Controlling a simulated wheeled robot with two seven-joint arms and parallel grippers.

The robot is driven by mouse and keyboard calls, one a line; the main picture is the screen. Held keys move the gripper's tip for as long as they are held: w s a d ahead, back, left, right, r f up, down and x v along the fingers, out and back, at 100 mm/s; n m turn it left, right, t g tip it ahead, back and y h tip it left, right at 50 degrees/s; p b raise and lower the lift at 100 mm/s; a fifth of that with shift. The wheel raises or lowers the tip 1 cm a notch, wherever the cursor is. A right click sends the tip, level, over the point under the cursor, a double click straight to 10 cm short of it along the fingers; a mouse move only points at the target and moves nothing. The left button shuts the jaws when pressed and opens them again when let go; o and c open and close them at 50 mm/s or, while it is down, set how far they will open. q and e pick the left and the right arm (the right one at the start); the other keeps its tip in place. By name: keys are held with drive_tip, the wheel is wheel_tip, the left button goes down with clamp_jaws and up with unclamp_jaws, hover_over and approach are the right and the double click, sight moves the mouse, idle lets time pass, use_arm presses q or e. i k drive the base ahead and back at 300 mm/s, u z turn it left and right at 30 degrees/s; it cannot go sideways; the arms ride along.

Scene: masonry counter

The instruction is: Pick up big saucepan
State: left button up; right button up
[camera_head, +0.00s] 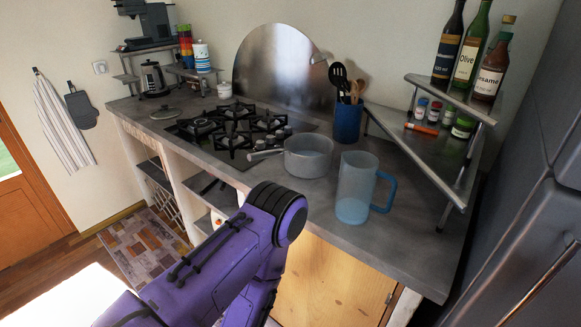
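The big saucepan (308,157) is light grey and stands upright on the grey counter (330,228), just right of the black gas hob (235,130). Its handle points left, toward the hob's near right corner. It looks empty, though the bottom of its inside is only partly visible. A purple arm of mine rises from the lower left, with its rounded black-ringed joint in front of the counter edge, below the saucepan. No gripper fingers show. Both my grippers are out of view, and nothing is seen touching the saucepan.
A clear jug (353,190) with a blue handle stands close right of the saucepan. Behind is a blue utensil holder (347,121). A corner shelf (440,145) with bottles (468,55) and spice jars overhangs the right side. The front right counter is clear.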

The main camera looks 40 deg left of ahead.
sight(291, 157)
drive_tip(key=k, duration=1.05)
drive_tip(key=u, duration=0.7)
drive_tip(key=i, duration=0.65)
drive_tip(key=u, duration=0.4)
